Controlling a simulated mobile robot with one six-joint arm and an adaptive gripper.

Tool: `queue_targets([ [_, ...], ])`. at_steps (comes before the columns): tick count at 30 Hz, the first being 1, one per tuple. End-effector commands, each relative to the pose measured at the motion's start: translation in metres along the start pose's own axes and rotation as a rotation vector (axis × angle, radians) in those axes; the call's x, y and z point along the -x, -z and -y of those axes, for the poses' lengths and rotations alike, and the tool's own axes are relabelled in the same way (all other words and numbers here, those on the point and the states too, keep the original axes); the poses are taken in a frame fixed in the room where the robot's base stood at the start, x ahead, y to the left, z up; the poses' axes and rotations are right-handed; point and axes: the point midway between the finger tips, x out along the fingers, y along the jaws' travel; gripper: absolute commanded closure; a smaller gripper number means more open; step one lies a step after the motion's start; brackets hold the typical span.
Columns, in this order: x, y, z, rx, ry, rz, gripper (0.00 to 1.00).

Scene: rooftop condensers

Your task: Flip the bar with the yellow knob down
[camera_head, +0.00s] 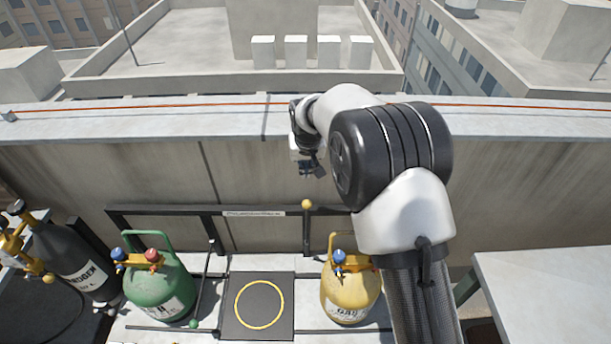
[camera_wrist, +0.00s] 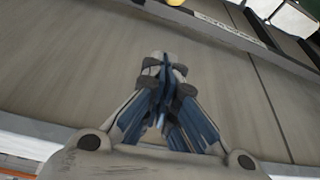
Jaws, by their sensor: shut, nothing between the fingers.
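The bar (camera_head: 306,235) with the yellow knob (camera_head: 306,204) stands upright in the head view, at the right part of a dark rail, with its knob on top. A yellow rounded piece at the top edge of the wrist view looks like the same knob (camera_wrist: 179,13). My gripper (camera_head: 308,170) hangs in front of the parapet wall, appearing above the knob in the picture and apart from it. In the wrist view my gripper (camera_wrist: 162,62) has its fingers together, with nothing between them.
A yellow cylinder (camera_head: 349,295) stands right of a dark plate with a yellow ring (camera_head: 259,322). A green cylinder (camera_head: 157,290) stands at left, beside a lowered bar with a green knob (camera_head: 193,323). The dark rail (camera_head: 160,210) runs along the wall. A grey table (camera_head: 545,285) is at right.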

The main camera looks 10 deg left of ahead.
Motion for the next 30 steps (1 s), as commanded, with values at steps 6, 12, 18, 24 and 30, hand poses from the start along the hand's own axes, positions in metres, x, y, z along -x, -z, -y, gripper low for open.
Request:
queue_targets([
  [6, -0.046, -0.002, 0.0, 0.0, -0.001, 0.004, 1.0],
  [12, -0.083, -0.002, 0.0, 0.0, -0.001, 0.003, 1.0],
  [18, -0.081, -0.018, 0.0, 0.0, 0.0, 0.002, 1.0],
  [24, -0.075, -0.033, 0.0, 0.0, 0.0, 0.0, 1.0],
  [30, -0.073, -0.038, 0.0, 0.0, 0.0, 0.0, 1.0],
])
